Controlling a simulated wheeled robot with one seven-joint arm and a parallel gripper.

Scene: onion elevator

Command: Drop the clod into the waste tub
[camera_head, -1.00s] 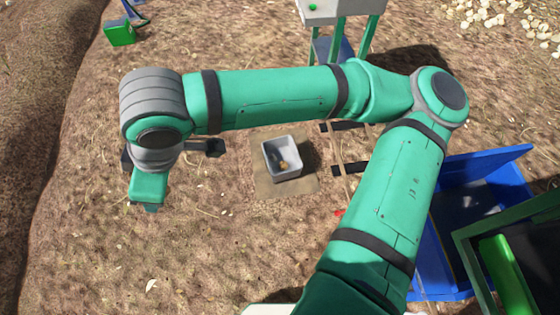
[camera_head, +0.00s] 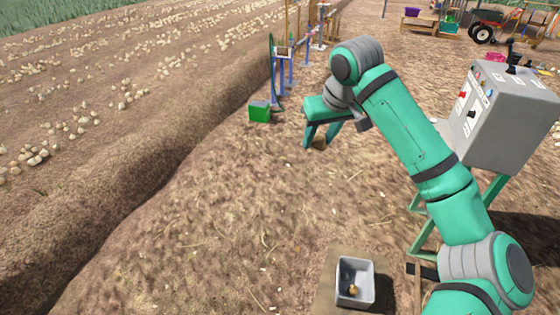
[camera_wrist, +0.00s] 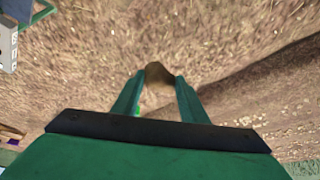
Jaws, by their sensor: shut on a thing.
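The brown clod (camera_head: 319,143) is between the fingertips of my gripper (camera_head: 321,138), which is shut on it above the bare soil. The wrist view shows the clod (camera_wrist: 158,73) as a dark brown lump at the tips of the two green fingers (camera_wrist: 160,84). A green tub (camera_head: 260,112) stands on the ground to the left of my gripper and beyond it.
A grey control box (camera_head: 500,115) on green legs stands at right. Blue posts (camera_head: 291,70) rise behind the green tub. A raised soil bed (camera_head: 110,165) with scattered onions runs along the left. The ground between is clear.

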